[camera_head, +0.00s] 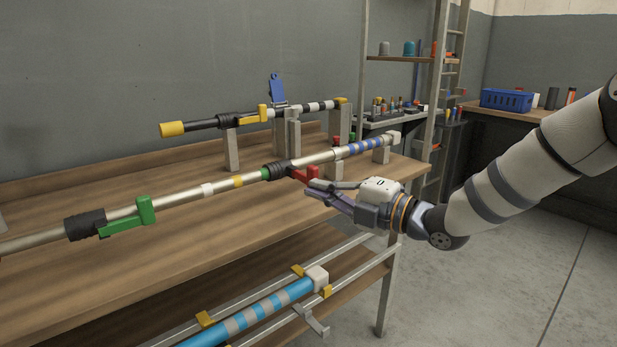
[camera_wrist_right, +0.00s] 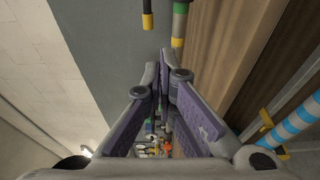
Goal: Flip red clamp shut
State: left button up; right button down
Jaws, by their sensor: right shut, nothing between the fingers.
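The red clamp (camera_head: 301,175) sits on the long silver pole (camera_head: 215,188) beside a black collar (camera_head: 277,171). Its red lever sticks out from the pole toward my right gripper (camera_head: 309,187). That gripper is shut and empty, its fingertips right at the lever's end; I cannot tell if they touch it. In the right wrist view the fingers (camera_wrist_right: 165,62) come together at the tips, and the red clamp cannot be made out there. My left gripper is not in view.
A green clamp (camera_head: 145,210) is on the same pole at left. A black-and-yellow pole (camera_head: 195,126) rests on grey stands behind, with a blue tag (camera_head: 277,88). A blue striped pole (camera_head: 250,314) lies on rails below. The wooden tabletop (camera_head: 150,270) in front is bare.

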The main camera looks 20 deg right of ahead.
aim_at(308, 175)
jog(key=b+x, duration=0.1)
jog(key=x, duration=0.7)
jog(key=shift+w+d+f, duration=0.1)
jog(key=shift+d, duration=0.95)
jog(key=shift+w+d+f, duration=0.1)
jog(key=shift+d, duration=0.9)
jog(key=shift+r, duration=0.1)
